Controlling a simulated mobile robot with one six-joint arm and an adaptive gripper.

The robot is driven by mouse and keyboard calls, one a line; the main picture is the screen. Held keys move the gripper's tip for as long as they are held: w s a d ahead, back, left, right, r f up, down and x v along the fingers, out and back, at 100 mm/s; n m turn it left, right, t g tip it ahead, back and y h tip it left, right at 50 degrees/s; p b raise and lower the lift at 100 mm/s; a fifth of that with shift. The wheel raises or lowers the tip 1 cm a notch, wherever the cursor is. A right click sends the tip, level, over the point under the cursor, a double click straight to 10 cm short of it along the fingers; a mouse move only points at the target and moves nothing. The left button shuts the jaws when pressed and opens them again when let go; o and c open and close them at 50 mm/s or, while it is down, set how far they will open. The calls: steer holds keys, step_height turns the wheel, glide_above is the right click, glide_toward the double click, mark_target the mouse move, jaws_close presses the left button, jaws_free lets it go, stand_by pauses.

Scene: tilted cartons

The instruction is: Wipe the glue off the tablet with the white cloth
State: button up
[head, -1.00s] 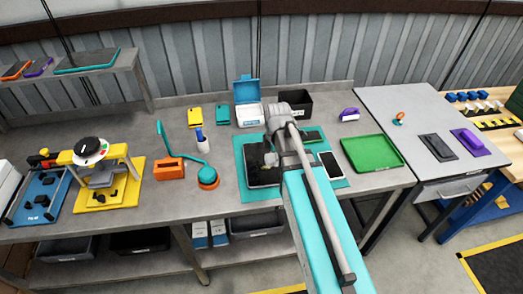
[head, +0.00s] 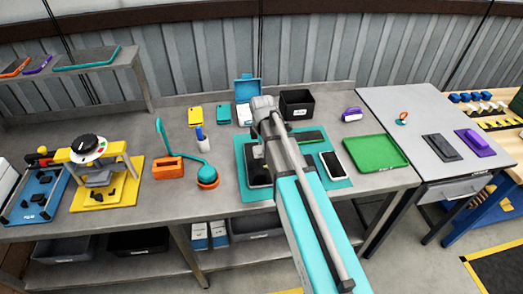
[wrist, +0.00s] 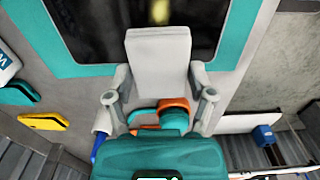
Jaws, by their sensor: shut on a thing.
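The white cloth (wrist: 160,50) looks like a pale, flat rectangle in the wrist view. My gripper (wrist: 160,80) is shut on it, with a finger at each side of its lower part. The dark tablet (wrist: 90,25) lies behind the cloth in the wrist view, on a teal mat (wrist: 235,40). A small blurred yellowish spot (wrist: 160,10), perhaps the glue, shows on the tablet above the cloth. I cannot tell if the cloth touches the tablet. In the head view my arm hides part of the tablet (head: 257,175) and most of the gripper.
A white-edged phone (head: 332,164) lies on the mat's right side. A green tray (head: 375,152) is further right, a black bin (head: 297,104) behind.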

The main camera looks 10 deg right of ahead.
mark_target(262, 167)
stand_by(0.3)
step_height(262, 167, down, 8)
steer(key=b, duration=0.7)
steer(key=shift+r+b, duration=0.1)
steer(key=shift+b, duration=0.3)
steer(key=shift+d+r, duration=0.15)
steer(key=shift+d, duration=1.9)
steer(key=shift+a+r+p, duration=0.15)
steer(key=shift+a+p, duration=0.15)
steer(key=shift+a, duration=1.75)
step_height(262, 167, up, 7)
steer(key=p, duration=0.7)
steer(key=shift+r, duration=0.15)
steer(key=shift+f, duration=0.2)
steer(key=shift+f+b, duration=2.85)
steer(key=shift+b, duration=0.05)
